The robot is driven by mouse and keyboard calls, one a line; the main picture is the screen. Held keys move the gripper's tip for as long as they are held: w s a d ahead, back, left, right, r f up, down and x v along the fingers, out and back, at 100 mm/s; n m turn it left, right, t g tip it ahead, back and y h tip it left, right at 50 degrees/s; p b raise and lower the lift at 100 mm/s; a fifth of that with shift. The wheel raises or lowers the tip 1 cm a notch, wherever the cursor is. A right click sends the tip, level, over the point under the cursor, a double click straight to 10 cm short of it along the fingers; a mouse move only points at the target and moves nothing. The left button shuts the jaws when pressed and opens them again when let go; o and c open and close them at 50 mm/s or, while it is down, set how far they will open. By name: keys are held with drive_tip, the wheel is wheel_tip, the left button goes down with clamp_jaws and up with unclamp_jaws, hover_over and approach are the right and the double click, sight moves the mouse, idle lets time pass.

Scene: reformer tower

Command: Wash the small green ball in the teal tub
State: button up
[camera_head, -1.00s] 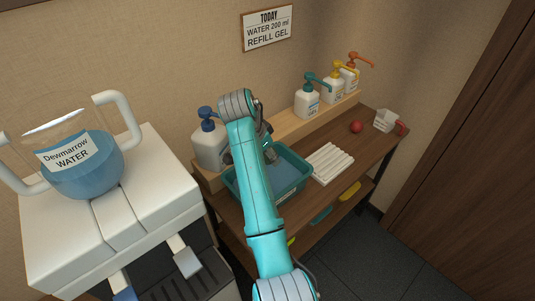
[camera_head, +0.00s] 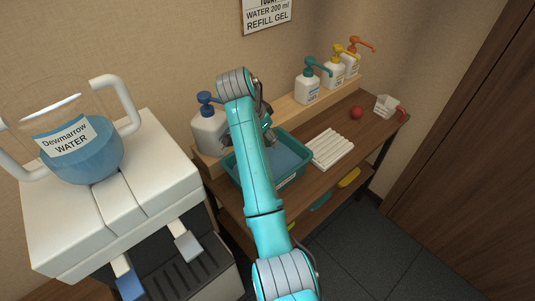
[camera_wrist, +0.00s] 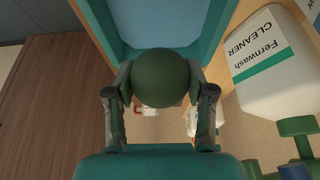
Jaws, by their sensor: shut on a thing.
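The small green ball (camera_wrist: 165,78) is held between the two fingers of my gripper (camera_wrist: 162,88) in the wrist view. The ball is hidden in the head view. The teal tub (camera_head: 292,181) stands on the wooden shelf with blue water (camera_head: 286,159) in it. It also shows in the wrist view (camera_wrist: 207,47), behind the ball, where the ball overlaps one end of it. In the head view my gripper (camera_head: 268,137) is at the tub's back part, partly behind my arm. I cannot tell whether the ball touches the water.
A white ribbed rack (camera_head: 330,149) lies right of the tub. A red ball (camera_head: 357,112) and white cup (camera_head: 386,107) are farther right.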

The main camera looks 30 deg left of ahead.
wheel_tip(320, 180, up, 6)
drive_tip(key=shift+f, duration=0.1)
drive_tip(key=shift+f, duration=0.1)
drive_tip(key=shift+f, duration=10)
